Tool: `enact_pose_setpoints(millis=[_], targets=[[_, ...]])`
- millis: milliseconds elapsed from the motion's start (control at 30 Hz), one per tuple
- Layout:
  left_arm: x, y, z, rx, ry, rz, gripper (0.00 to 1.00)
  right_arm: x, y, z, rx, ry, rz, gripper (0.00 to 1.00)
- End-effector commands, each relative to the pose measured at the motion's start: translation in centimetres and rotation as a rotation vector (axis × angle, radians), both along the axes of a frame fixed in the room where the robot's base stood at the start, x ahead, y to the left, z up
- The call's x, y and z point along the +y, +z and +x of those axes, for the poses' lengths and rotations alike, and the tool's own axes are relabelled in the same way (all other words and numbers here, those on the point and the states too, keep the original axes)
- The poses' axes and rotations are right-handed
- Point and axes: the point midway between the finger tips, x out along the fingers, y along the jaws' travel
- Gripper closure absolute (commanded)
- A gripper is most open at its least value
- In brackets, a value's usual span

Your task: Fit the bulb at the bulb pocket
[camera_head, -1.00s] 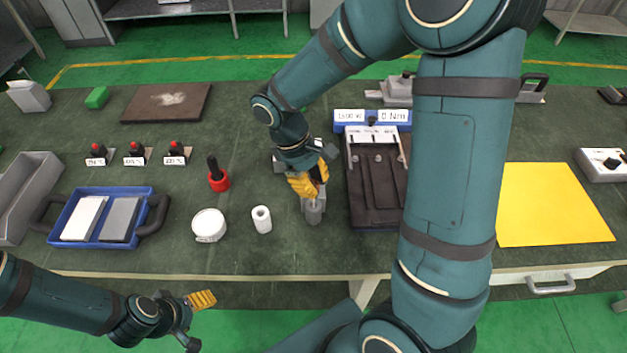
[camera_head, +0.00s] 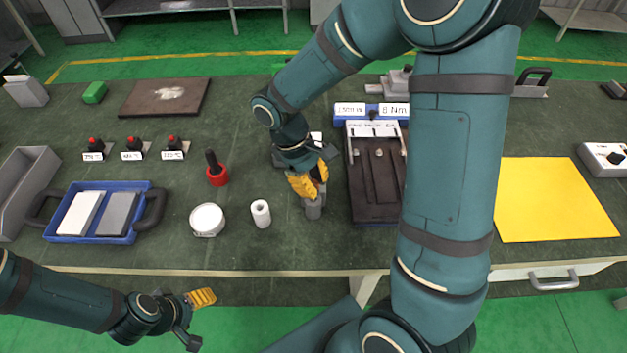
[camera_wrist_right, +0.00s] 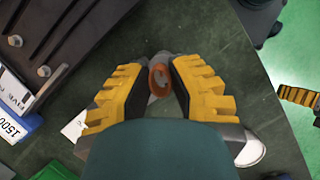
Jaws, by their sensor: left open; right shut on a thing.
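My right gripper (camera_head: 310,188) is shut over a short grey cylinder (camera_head: 313,210) on the table, left of the dark heater plate. In the right wrist view, a copper-coloured, ring-shaped piece (camera_wrist_right: 160,80) shows between the yellow fingers of the right gripper (camera_wrist_right: 160,88). It looks like the end of the bulb, but most of it is hidden. I cannot tell which part is the bulb pocket, or how deep the piece sits in the grey cylinder. My left gripper (camera_head: 197,318) is open and empty, in front of the table's front edge.
The dark plate assembly (camera_head: 372,180) stands close right of the right gripper. A white roll (camera_head: 261,214), round white tin (camera_head: 207,219) and red-based tool (camera_head: 217,173) stand to the left. A blue tray (camera_head: 98,237) lies farther left. A yellow sheet (camera_head: 555,200) lies right.

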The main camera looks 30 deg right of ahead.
Motion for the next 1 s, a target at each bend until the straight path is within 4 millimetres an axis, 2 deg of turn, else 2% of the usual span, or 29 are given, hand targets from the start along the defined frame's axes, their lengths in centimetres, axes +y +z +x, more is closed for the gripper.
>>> enact_pose_setpoints(millis=[1000], targets=[[0.0,-1.6,0.0,0.0,0.0,0.0,0.33,0.0,-2.4,0.0,0.0,0.0,0.0,1.0]])
